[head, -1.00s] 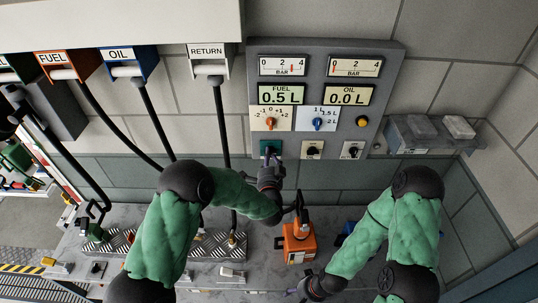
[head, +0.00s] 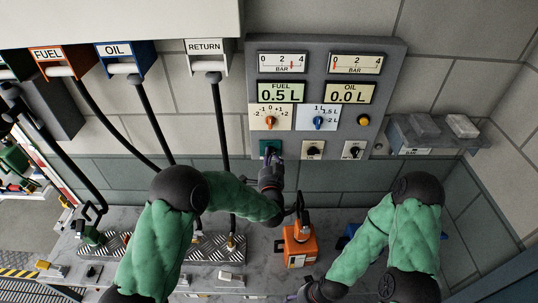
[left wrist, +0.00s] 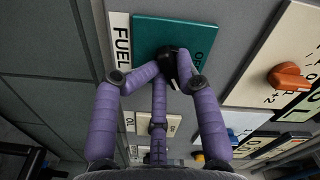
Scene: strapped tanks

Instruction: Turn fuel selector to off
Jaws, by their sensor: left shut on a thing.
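The fuel selector is a black knob (left wrist: 168,56) on a teal plate (left wrist: 178,30) labelled FUEL in the left wrist view. The plate (head: 264,146) also shows at the lower left of the grey panel in the head view. My left gripper (left wrist: 171,72) has its purple fingers closed on the knob and covers much of it. In the head view this gripper (head: 272,160) hides most of the knob, so its exact setting is unclear. My right gripper (head: 297,296) is low at the bottom edge, near the bench, and its fingers are too small to read.
The grey panel (head: 396,60) carries gauges, FUEL 0.5 L and OIL 0.0 L displays, and an orange and a blue dial. Two more black selectors (head: 313,150) sit right of the teal plate. An orange can (head: 299,247) stands on the bench below. Hoses hang at left.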

